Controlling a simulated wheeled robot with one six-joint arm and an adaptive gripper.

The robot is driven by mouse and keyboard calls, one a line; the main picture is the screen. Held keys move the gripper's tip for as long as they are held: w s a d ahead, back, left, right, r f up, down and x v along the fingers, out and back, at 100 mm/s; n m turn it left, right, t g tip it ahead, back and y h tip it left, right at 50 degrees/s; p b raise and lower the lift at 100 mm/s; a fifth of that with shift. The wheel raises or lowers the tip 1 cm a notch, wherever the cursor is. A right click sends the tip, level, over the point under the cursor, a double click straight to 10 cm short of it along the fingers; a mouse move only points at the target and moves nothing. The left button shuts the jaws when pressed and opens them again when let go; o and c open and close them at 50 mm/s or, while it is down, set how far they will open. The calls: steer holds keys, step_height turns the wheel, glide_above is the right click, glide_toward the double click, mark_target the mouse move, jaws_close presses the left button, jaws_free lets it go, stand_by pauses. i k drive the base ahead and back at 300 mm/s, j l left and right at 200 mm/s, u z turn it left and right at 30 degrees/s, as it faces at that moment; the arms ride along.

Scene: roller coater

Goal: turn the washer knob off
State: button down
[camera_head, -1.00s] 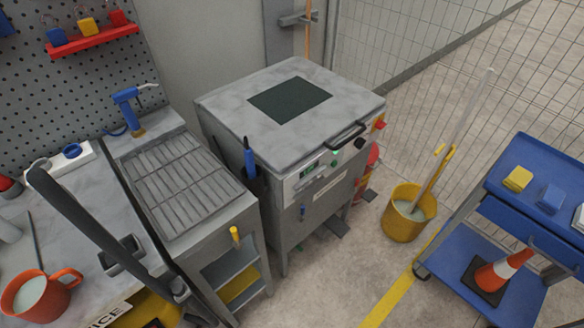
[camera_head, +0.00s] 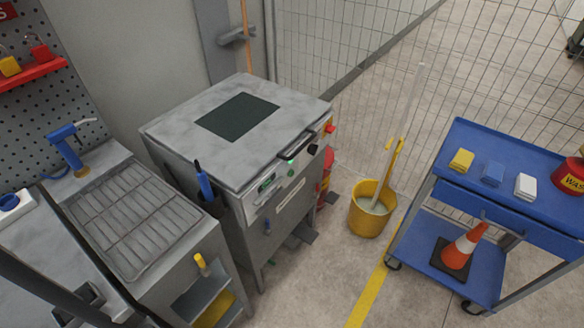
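The washer (camera_head: 205,165) is a grey, worn metal cabinet with a dark square panel (camera_head: 238,117) on its lid, near the middle of the view. Its sloping front control strip faces right and toward me. A small dark round knob (camera_head: 312,149) sits at the strip's right end; its setting is too small to read. A green-lit display (camera_head: 267,182) and a green button (camera_head: 291,173) are to its left. A red button (camera_head: 329,128) on a yellow base sits at the far right corner. A black lid handle (camera_head: 297,146) lies above the strip.
A grated bench (camera_head: 130,222) stands left of the washer. A yellow mop bucket (camera_head: 366,220) stands to its right, and a blue cart (camera_head: 480,213) with an orange cone (camera_head: 463,248) is farther right. Open floor (camera_head: 315,275) lies before the washer. Wire fencing stands behind.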

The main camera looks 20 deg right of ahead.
mark_target(312, 148)
steer(key=i+l+z, duration=0.1)
steer(key=i+l, duration=0.2)
steer(key=i+l+z, duration=0.1)
steer(key=i+l, duration=0.2)
steer(key=i, duration=0.2)
